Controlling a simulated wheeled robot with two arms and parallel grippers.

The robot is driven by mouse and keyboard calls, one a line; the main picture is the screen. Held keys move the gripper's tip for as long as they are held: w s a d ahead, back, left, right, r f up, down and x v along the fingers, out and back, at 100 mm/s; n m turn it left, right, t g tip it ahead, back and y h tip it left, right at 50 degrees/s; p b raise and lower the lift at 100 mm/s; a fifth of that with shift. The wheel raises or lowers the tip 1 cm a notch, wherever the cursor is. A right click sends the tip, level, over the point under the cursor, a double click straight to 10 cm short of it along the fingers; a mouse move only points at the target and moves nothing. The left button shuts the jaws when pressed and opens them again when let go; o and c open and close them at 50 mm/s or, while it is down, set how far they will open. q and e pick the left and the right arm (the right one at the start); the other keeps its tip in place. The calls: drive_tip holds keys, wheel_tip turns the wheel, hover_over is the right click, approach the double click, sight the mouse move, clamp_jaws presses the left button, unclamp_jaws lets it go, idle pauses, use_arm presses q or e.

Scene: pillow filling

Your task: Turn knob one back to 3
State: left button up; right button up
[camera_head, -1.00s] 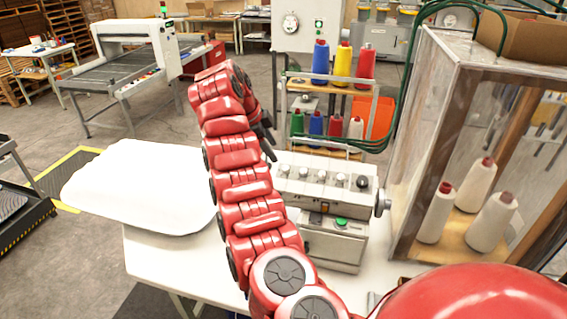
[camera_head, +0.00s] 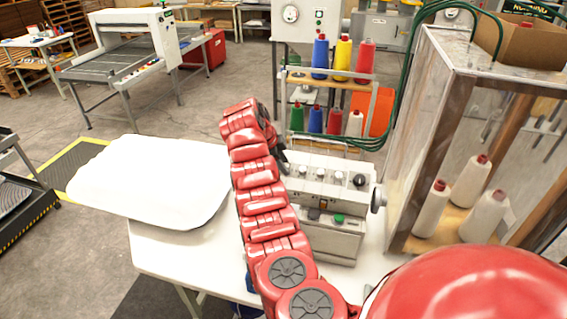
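A grey control box (camera_head: 335,213) stands on the white table. A row of several small knobs runs along its top, with a black knob (camera_head: 359,180) at the right end and a pale knob (camera_head: 321,174) nearer the middle. Their numbers are too small to read. My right arm reaches up the middle of the view. Its dark gripper (camera_head: 281,158) is at the left end of the knob row, where it and the arm hide the leftmost knob. I cannot tell whether the fingers touch it or how far apart they are. My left gripper is not in view.
A white pillow (camera_head: 150,180) lies on the left of the table (camera_head: 160,250). A clear-walled cabinet (camera_head: 410,150) with white thread cones stands close on the right. Behind the box is a rack (camera_head: 372,95) of coloured thread spools. A green button (camera_head: 339,218) is on the box front.

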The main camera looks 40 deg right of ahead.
clamp_jaws()
